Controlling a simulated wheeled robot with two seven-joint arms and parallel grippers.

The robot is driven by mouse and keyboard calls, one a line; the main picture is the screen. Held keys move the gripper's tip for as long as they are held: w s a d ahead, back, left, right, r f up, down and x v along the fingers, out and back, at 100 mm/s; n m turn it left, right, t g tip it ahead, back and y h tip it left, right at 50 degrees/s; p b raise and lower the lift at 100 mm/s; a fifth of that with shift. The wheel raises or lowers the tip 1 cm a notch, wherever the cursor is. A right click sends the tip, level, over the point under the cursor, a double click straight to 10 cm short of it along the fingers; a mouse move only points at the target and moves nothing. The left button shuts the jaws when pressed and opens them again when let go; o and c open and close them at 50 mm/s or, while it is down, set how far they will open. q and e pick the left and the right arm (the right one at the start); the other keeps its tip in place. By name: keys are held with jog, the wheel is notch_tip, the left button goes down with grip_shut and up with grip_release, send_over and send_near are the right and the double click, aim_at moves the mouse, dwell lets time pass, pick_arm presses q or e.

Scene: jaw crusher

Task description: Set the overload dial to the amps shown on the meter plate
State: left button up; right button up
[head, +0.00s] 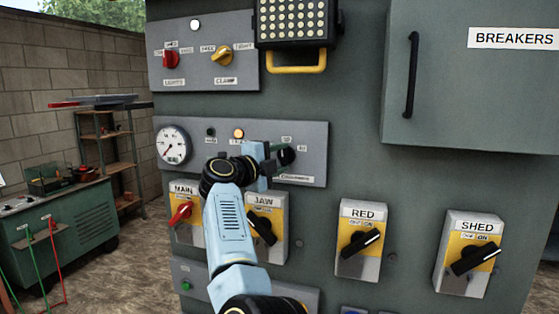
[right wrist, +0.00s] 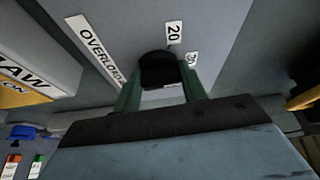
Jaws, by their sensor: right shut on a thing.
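The overload dial, a black knob (right wrist: 158,66), shows in the right wrist view between the green fingers of my right gripper (right wrist: 160,88), which is shut on it. A "20" label (right wrist: 173,32) sits above the dial and a second small label (right wrist: 192,58) is to its right, its number hard to read. An "OVERLOAD" label (right wrist: 98,48) is at left. In the head view my right gripper (head: 278,153) is at the dial, mostly covering it. The round meter (head: 172,146) is at the panel's left; its figures are too small to read. My left gripper is out of view.
Below the panel are MAIN (head: 180,211), JAW (head: 262,232), RED (head: 359,240) and SHED (head: 470,257) switches. A breakers box (head: 470,80) juts out at upper right. A lamp grid with a yellow handle (head: 297,66) is above. A green cabinet (head: 60,236) stands left.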

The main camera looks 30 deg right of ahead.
jog(key=shift+m, duration=0.4)
jog(key=o, duration=1)
jog(key=b+v, duration=0.3)
jog(key=v, duration=1)
jog(key=shift+s+a+r, duration=0.1)
jog(key=shift+a+r, duration=0.05)
jog(key=shift+a, duration=0.05)
jog(key=shift+b, duration=0.3)
